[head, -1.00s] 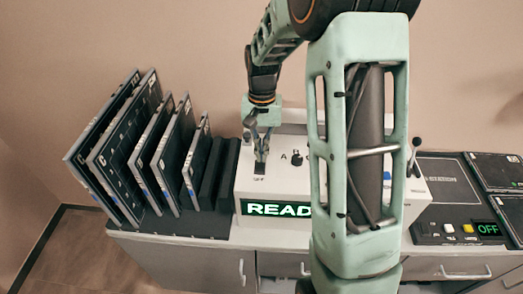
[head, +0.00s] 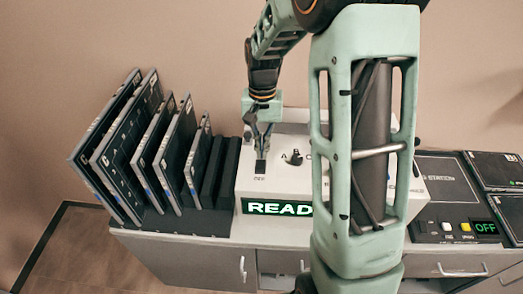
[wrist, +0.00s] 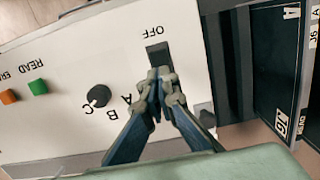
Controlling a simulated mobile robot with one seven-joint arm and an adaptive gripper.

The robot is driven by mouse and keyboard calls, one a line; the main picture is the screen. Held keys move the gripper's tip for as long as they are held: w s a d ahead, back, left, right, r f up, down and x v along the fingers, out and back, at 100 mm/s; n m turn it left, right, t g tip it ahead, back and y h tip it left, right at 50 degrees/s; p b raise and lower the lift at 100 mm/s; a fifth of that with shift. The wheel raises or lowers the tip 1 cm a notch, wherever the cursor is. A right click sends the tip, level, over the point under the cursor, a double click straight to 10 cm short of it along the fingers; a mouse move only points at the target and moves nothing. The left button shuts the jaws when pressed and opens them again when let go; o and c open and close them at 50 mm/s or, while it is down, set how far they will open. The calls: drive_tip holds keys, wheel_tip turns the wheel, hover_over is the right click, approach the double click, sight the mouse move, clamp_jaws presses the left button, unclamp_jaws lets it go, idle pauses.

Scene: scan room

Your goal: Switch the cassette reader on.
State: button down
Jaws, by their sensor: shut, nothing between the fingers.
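The white cassette reader (head: 345,215) stands on the counter, partly hidden behind my arm. Its lit green display (head: 277,207) shows "READ", with the rest hidden. A black rocker switch (head: 260,168) is on its top face, with "OFF" printed at the near end; it also shows in the wrist view (wrist: 157,54). My gripper (head: 263,152) is shut and empty, pointing down at the far end of this switch. In the wrist view its fingertips (wrist: 160,74) overlap that end; I cannot tell whether they touch.
A dark rack of upright cassettes (head: 155,150) stands left of the reader. A black A-B-C knob (wrist: 98,96), a green button (wrist: 38,87) and an orange button (wrist: 9,97) are on the reader. A dark station (head: 440,195) at the right has an "OFF" display.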

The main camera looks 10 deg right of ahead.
wheel_tip(320, 180, up, 12)
drive_tip(key=w, duration=0.2)
drive_tip(key=shift+w+d, duration=0.15)
drive_tip(key=shift+d, duration=0.2)
